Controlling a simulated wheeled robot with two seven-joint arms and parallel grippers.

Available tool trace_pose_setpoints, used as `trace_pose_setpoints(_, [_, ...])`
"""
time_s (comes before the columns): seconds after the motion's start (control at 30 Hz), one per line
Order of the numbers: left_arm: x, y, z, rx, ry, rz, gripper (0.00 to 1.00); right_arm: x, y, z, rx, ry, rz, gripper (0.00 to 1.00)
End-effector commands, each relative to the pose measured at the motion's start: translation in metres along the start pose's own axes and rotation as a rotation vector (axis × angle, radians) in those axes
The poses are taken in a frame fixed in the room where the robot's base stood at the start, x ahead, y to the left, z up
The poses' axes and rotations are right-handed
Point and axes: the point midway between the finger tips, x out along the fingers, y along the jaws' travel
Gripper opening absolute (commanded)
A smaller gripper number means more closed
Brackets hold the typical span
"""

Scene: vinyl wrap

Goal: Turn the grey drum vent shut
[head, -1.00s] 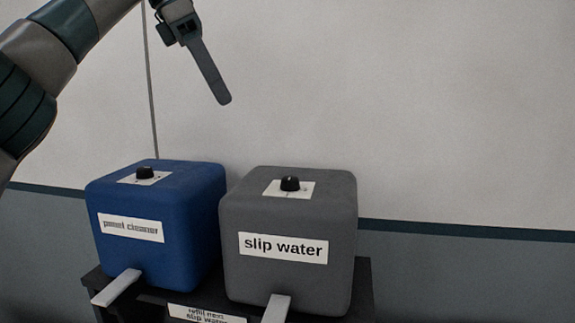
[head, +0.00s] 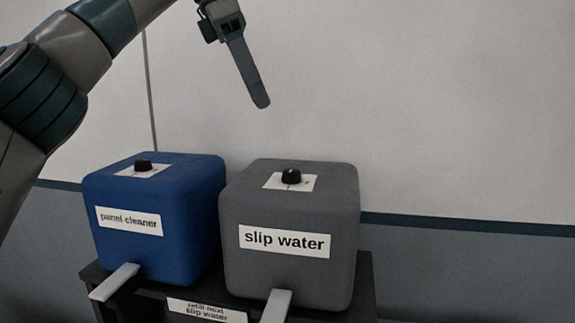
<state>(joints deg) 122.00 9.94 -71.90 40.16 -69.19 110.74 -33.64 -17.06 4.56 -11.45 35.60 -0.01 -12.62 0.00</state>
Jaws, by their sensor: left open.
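The grey drum (head: 290,275), labelled "slip water", stands on a dark stand at the centre. Its vent (head: 291,176) is a black knob with a pale pointer mark, set on a white plate on the drum's top. My left gripper (head: 261,104) hangs above and slightly left of the vent, clearly apart from it, pointing down. It is open and empty; only one finger shows clearly, and the other is hidden behind it. My right gripper is not in view.
A blue drum (head: 160,260), labelled "panel cleaner", stands close on the left with its own black knob (head: 143,165). Pale spouts (head: 277,307) stick out in front of the drums. A "refill next slip water" label (head: 207,311) is on the stand. A wall is behind; the air right of the grey drum is free.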

Motion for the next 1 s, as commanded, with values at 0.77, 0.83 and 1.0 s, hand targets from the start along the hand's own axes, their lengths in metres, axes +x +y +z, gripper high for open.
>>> trace_pose_setpoints(0.77, [0.130, 0.000, -0.001, 0.000, 0.001, -0.001, 0.48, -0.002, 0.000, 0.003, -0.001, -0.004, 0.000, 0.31])
trace_pose_setpoints(0.83, [0.138, 0.000, -0.001, -0.001, 0.001, -0.001, 0.48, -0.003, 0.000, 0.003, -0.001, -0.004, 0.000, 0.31])
trace_pose_setpoints(1.0, [0.149, 0.000, 0.000, 0.001, -0.001, 0.000, 0.48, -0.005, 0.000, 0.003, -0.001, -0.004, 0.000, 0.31])
